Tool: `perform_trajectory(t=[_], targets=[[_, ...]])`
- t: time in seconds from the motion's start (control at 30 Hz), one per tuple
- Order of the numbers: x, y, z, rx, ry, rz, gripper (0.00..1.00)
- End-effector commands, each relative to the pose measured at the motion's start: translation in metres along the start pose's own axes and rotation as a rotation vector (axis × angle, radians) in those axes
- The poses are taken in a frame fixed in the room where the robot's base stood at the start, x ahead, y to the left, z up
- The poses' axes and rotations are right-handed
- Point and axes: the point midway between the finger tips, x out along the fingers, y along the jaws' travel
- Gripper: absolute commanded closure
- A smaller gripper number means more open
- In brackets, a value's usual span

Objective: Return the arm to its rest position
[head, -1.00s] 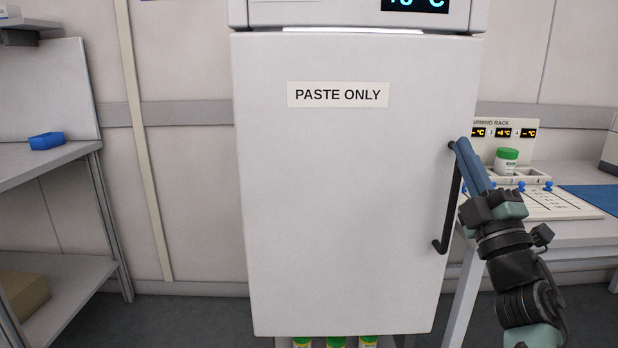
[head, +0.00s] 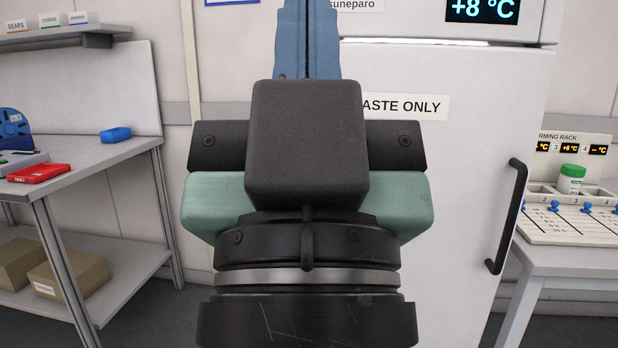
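My gripper (head: 309,40) is raised upright close in front of the camera, its blue fingers pointing up past the top edge of the head view. The fingers lie side by side with only a thin seam between them, and no object shows in them. The fingertips are out of the picture. My wrist covers the middle of the view. The arm is apart from the fridge's black door handle (head: 511,215).
The white fridge (head: 455,200) behind the arm has its door closed and its display reads +8 °C. At right, the warming rack (head: 570,225) holds a green-lidded jar (head: 571,178).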

Motion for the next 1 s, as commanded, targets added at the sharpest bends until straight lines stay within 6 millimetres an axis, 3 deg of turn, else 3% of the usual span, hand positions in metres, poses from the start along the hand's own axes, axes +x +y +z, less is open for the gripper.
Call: perform_trajectory(t=[0.03, 1.0], targets=[[0.018, 0.001, -0.018, -0.002, 0.002, 0.001, 1.0], [0.228, 0.0, -0.217, -0.005, 0.003, 0.001, 1.0]])
